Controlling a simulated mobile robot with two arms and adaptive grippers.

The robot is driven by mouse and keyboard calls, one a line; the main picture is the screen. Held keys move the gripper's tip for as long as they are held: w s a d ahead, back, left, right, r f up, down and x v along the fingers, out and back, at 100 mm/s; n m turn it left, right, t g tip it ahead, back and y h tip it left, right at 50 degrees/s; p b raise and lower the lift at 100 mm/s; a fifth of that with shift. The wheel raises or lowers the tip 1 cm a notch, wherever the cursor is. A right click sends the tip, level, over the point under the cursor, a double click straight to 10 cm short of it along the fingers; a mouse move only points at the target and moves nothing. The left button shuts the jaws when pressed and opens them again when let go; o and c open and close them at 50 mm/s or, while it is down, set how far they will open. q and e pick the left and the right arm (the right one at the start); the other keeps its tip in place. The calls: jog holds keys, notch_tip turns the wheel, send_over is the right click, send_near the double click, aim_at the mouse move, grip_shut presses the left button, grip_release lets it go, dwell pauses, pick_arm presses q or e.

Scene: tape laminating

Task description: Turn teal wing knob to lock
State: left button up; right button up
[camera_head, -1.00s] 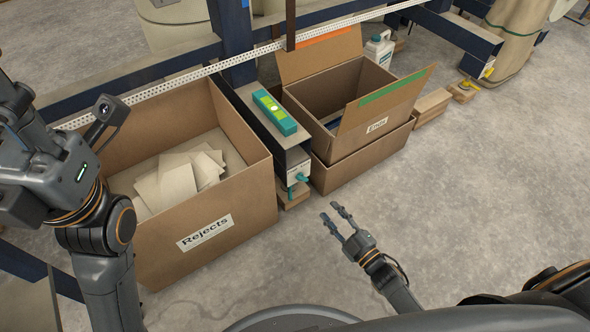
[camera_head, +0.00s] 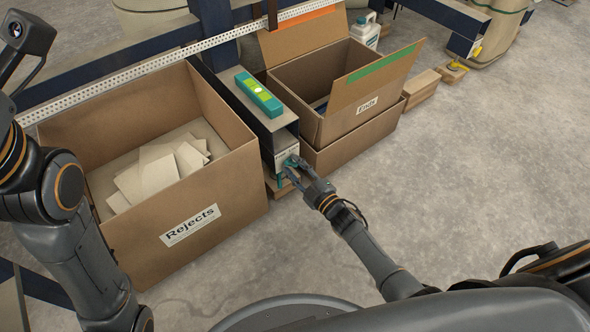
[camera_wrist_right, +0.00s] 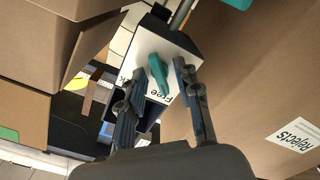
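The teal wing knob (camera_wrist_right: 158,73) sits on a white label plate (camera_wrist_right: 172,54) in the right wrist view, its wing tilted slightly from the picture's vertical. The word "Free" is printed on the plate below the knob; other lettering is partly hidden. My right gripper (camera_wrist_right: 155,72) is open, with one finger on each side of the knob; I cannot tell whether either touches it. In the head view my right gripper (camera_head: 291,168) is at the front of the grey bracket (camera_head: 268,118) and partly hides the knob.
A Rejects box (camera_head: 222,188) with paper sheets stands left of the bracket. An Ends box (camera_head: 352,122) stands close on its right, leaving a narrow gap. A teal and yellow-green level-like block (camera_head: 259,94) lies on top.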

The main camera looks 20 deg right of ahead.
jog(key=shift+c, duration=0.4)
grip_shut()
